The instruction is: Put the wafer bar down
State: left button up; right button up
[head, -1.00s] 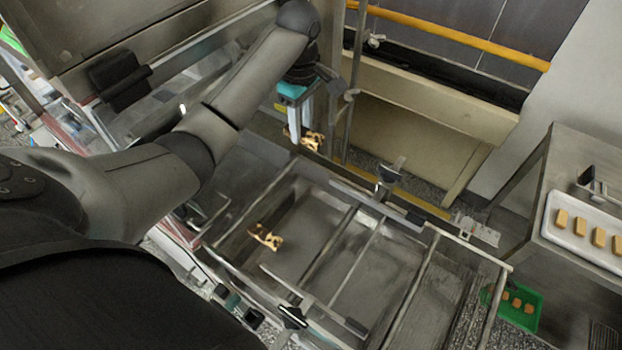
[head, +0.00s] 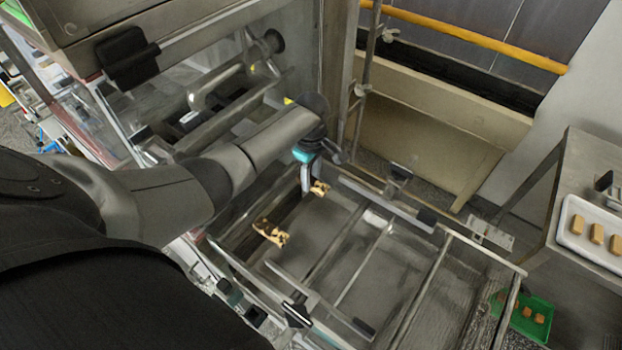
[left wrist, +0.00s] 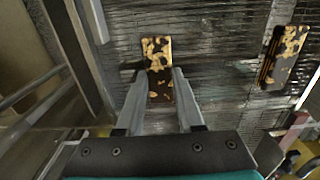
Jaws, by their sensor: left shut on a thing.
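A wafer bar, dark with pale yellow patches, shows at my left gripper (head: 311,178) in the head view. My left gripper is shut on this held wafer bar (head: 320,188), low over the back left part of the mesh (head: 320,225). In the left wrist view the held bar (left wrist: 157,60) sits lengthwise between the two fingertips (left wrist: 160,88). I cannot tell whether it touches the mesh. A second, similar wafer bar (head: 270,232) lies on the mesh nearer to me; it also shows at the right of the left wrist view (left wrist: 284,54). My right gripper is not in view.
Metal rails and bars (head: 335,287) cross the mesh frame. The machine housing (head: 190,20) stands at the upper left. At the right, a steel table (head: 590,160) carries a white tray (head: 568,238) of plain bars. A green crate (head: 525,330) with several bars stands below it.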

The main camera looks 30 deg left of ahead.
pick_arm(q)
jog(key=shift+f, duration=0.25)
jog(key=shift+f, duration=0.15)
jog(key=o, duration=1)
notch_tip(320, 180, up, 12)
jog(key=shift+r+p, duration=0.2)
jog(key=shift+p, duration=0.75)
